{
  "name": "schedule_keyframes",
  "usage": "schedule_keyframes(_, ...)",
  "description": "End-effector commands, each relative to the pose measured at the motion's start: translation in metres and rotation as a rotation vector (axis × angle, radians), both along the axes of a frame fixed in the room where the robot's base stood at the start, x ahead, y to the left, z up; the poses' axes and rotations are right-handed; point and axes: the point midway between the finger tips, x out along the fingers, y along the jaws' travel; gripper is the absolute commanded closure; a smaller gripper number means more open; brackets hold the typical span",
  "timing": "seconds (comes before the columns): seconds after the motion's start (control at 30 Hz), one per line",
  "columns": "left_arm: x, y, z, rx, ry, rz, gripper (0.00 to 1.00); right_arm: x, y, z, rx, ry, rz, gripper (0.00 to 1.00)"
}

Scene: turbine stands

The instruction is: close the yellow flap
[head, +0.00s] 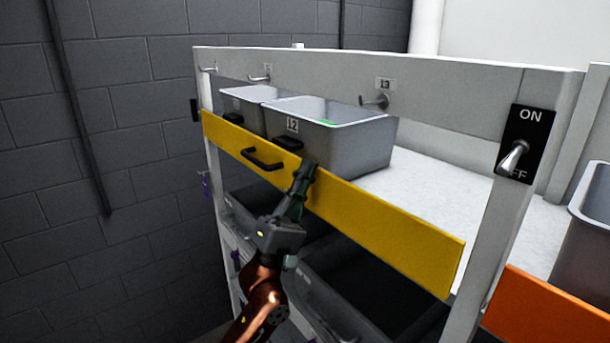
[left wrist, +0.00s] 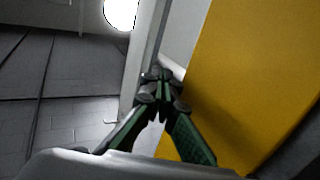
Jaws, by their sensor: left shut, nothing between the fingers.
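The yellow flap (head: 390,227) is a long board across the front of the stand's upper shelf, with a black handle (head: 262,160) left of its middle. It stands roughly upright in front of the grey bins. My left gripper (head: 306,168) is shut and empty, with its fingertips at the flap's front face, right of the handle. I cannot tell whether they touch it. In the left wrist view the shut fingertips (left wrist: 164,78) are beside the yellow flap (left wrist: 255,75), which fills the right side. My right gripper is not in view.
Two grey bins, one marked 12 (head: 345,150), stand on the shelf behind the flap. Dark bins (head: 365,290) sit below. An ON/OFF switch (head: 515,155) is on the right post. An orange flap (head: 545,308) is at lower right. A grey brick wall (head: 120,130) is at left.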

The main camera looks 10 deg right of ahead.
Motion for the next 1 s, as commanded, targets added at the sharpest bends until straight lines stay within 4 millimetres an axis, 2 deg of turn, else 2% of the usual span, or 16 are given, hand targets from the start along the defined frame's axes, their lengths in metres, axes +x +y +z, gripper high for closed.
schedule_keyframes(0.37, 0.000, 0.001, 0.000, 0.000, 0.000, 0.001, 1.00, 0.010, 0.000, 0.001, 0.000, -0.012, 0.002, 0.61)
schedule_keyframes(0.53, -0.003, 0.009, 0.000, 0.000, 0.000, -0.001, 1.00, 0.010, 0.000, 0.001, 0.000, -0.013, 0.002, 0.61)
schedule_keyframes(0.7, -0.013, 0.033, 0.000, -0.001, 0.000, -0.008, 1.00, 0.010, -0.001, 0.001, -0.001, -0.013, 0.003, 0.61)
schedule_keyframes(1.0, -0.041, 0.090, -0.002, -0.002, 0.001, -0.015, 1.00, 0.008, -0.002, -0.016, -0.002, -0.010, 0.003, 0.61)
